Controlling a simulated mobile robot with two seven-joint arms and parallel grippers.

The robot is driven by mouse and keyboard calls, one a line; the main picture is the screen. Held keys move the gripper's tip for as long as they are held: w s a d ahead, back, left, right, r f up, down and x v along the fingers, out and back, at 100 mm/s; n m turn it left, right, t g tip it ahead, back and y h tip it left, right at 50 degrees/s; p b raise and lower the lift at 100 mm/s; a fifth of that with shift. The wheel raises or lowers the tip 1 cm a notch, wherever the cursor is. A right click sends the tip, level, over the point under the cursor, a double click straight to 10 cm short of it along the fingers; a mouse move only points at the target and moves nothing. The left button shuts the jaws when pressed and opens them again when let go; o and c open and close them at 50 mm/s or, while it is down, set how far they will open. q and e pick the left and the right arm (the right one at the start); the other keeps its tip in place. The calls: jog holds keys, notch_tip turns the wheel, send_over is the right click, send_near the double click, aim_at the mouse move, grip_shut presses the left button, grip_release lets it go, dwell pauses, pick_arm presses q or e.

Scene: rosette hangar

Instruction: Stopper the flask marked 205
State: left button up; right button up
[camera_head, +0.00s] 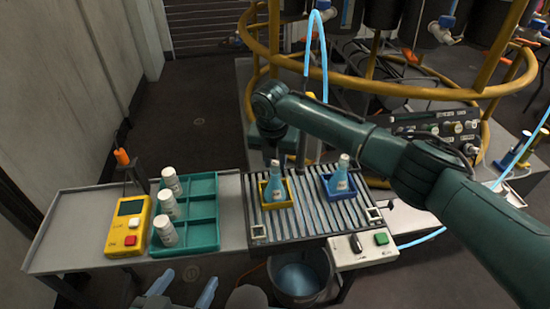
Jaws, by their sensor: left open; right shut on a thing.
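A blue flask (275,187) stands upright in a yellow holder (265,204) on the slatted conveyor. A second blue flask (340,181) with a pale top stands in a blue holder (352,194) to its right. The numbers on their labels are too small to read. My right gripper (273,156) points down directly over the flask in the yellow holder. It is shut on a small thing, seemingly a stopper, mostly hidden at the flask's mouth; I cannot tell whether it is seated. My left gripper (182,290) is open and empty at the bottom edge, in front of the table.
A teal tray (203,188) holds several white bottles. A yellow box (128,228) with red and white buttons stands to its left. A control panel (362,250) with a green button fronts the conveyor, beside a bucket (301,282). Yellow rails (400,88) curve behind. The table's left end is clear.

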jog(key=shift+f, duration=0.3)
jog(key=o, duration=0.8)
jog(key=shift+o, duration=0.6)
jog(key=o, duration=0.5)
jog(key=shift+c, duration=0.2)
